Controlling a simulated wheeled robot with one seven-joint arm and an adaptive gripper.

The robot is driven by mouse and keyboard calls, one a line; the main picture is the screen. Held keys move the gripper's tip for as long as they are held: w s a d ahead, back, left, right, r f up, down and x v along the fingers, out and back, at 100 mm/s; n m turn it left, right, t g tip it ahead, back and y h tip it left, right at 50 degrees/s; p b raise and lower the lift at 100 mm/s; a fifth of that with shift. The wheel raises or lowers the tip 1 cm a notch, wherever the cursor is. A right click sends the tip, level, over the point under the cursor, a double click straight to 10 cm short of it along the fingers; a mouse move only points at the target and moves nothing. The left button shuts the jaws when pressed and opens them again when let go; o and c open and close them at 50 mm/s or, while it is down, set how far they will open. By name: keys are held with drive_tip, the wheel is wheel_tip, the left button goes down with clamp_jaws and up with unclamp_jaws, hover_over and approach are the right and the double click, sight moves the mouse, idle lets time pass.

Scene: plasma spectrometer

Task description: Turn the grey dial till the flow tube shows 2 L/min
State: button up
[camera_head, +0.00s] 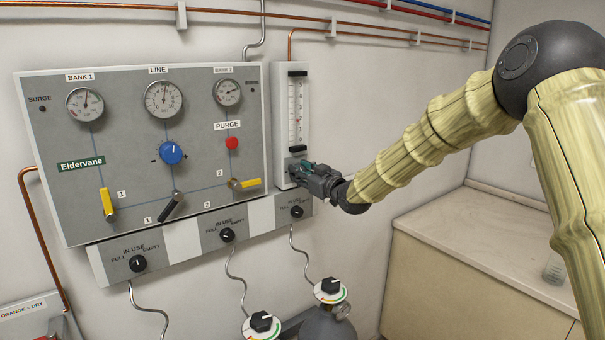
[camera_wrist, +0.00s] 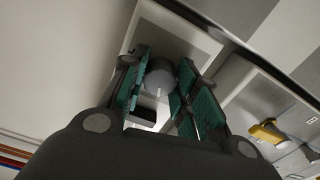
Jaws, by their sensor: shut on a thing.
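The flow tube (camera_head: 298,112) is an upright clear tube with scale marks, on a pale panel right of the gas board in the head view. I cannot read its level; the marks are too small. The grey dial (camera_wrist: 160,76) shows in the wrist view as a round grey knob with a light mark on it, between the green finger pads. My gripper (camera_wrist: 165,90) is shut on the dial. In the head view my gripper (camera_head: 300,170) is at the bottom of the flow tube panel and hides the dial.
The gas board (camera_head: 130,130) at left carries gauges, a blue knob (camera_head: 171,152), a red purge button (camera_head: 232,143) and yellow levers. A strip of black knobs (camera_head: 228,235) runs below. Gas cylinders (camera_head: 330,320) stand under it. A counter (camera_head: 490,245) is at right.

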drive_tip(key=shift+d, duration=0.1)
drive_tip(key=o, duration=1)
drive_tip(key=shift+o, duration=0.2)
drive_tip(key=v, duration=1.2)
drive_tip(key=shift+f, duration=0.1)
